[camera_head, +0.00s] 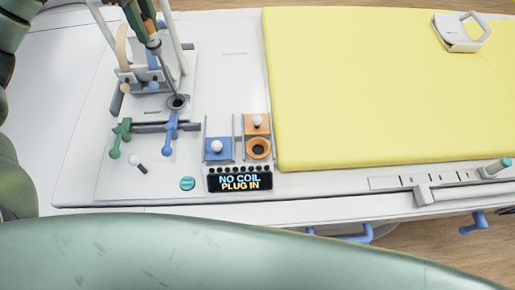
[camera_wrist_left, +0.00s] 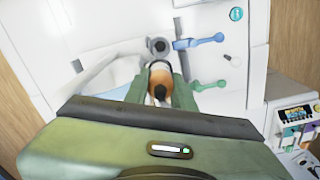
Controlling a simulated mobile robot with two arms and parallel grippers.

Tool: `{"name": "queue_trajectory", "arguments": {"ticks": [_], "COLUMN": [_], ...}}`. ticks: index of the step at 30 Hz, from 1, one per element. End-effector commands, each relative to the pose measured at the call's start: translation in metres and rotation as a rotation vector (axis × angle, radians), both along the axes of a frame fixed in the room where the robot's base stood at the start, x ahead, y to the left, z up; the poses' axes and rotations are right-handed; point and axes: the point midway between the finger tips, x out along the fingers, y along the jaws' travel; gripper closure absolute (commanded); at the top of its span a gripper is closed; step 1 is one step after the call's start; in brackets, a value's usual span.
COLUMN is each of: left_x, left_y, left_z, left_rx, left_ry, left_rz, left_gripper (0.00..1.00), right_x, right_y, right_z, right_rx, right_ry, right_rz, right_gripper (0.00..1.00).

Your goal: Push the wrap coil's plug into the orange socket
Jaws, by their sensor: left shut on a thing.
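The orange socket (camera_head: 257,149) is a round dark opening in an orange block on the console, right of a blue block with a white knob (camera_head: 217,147). My left gripper (camera_head: 150,42) is at the upper left of the head view, well away from the socket. In the left wrist view its green fingers (camera_wrist_left: 160,92) are shut on an orange-brown plug (camera_wrist_left: 160,78) with a dark end. A thin dark cable (camera_head: 168,80) runs from near the gripper down to a grey ring (camera_head: 177,102) on the white top. My right gripper is not in view.
The console display (camera_head: 240,182) reads "NO COIL PLUG IN". A blue lever (camera_head: 170,130) and a green lever (camera_head: 120,138) stand left of the console. A white frame (camera_head: 150,75) stands behind them. A yellow mat (camera_head: 380,90) lies right; a white handled piece (camera_head: 460,35) rests on it.

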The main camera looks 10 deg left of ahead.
Motion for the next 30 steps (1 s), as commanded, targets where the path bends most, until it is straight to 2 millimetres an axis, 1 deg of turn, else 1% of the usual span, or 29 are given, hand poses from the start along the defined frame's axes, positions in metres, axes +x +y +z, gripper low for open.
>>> {"name": "queue_trajectory", "arguments": {"ticks": [19, 22, 30], "left_x": [0.0, 0.0, 0.0], "left_y": [0.0, 0.0, 0.0], "left_z": [-0.064, -0.068, -0.067], "left_rx": [0.001, 0.001, 0.001], "left_ry": [0.001, 0.001, 0.0], "left_rz": [0.001, 0.0, 0.0], "left_gripper": [1.0, 1.0, 1.0], "right_x": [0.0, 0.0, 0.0], "right_y": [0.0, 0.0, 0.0], "right_z": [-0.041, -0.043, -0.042], "right_rx": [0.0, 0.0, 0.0], "right_ry": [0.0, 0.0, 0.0], "right_rz": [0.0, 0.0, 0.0], "right_gripper": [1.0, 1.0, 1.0]}}
